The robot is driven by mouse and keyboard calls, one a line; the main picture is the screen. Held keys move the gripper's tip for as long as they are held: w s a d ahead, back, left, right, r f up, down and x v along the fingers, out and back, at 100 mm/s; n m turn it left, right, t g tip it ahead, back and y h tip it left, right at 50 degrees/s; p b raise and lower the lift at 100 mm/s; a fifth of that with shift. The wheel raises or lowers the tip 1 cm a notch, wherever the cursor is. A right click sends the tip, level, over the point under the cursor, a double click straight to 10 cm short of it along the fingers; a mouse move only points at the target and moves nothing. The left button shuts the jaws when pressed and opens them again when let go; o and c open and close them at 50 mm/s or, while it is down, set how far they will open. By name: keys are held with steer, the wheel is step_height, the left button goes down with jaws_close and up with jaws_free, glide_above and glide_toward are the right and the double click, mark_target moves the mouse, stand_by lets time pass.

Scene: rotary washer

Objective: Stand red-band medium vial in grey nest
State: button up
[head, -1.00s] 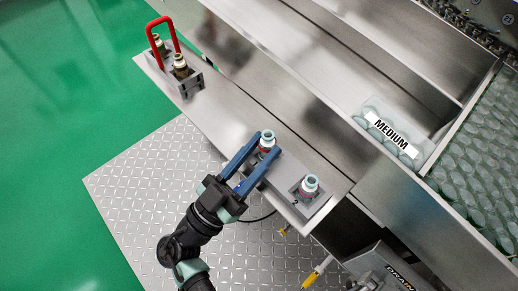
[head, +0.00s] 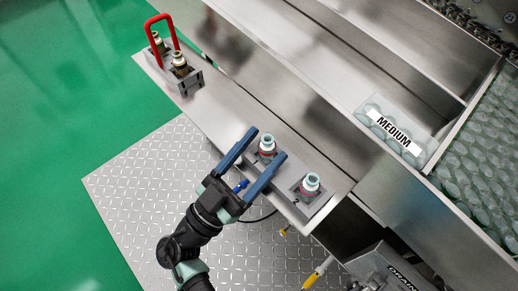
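A clear vial with a pale blue top and a red band (head: 267,148) stands upright, as far as I can tell, in the near-left grey nest (head: 252,157). A similar red-banded vial (head: 311,185) stands in the grey nest marked 2 (head: 319,203), just to its right. My gripper (head: 267,143) is open, with one blue finger on each side of the left vial and gaps between. The vial's lower part is partly hidden by the nest and a finger.
A clear bin labelled MEDIUM (head: 394,130) is at the right. The shelf between carrier and nests is clear.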

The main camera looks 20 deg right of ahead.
steer(key=b+v, duration=0.4)
steer(key=v, duration=0.9)
steer(key=shift+b, duration=0.35)
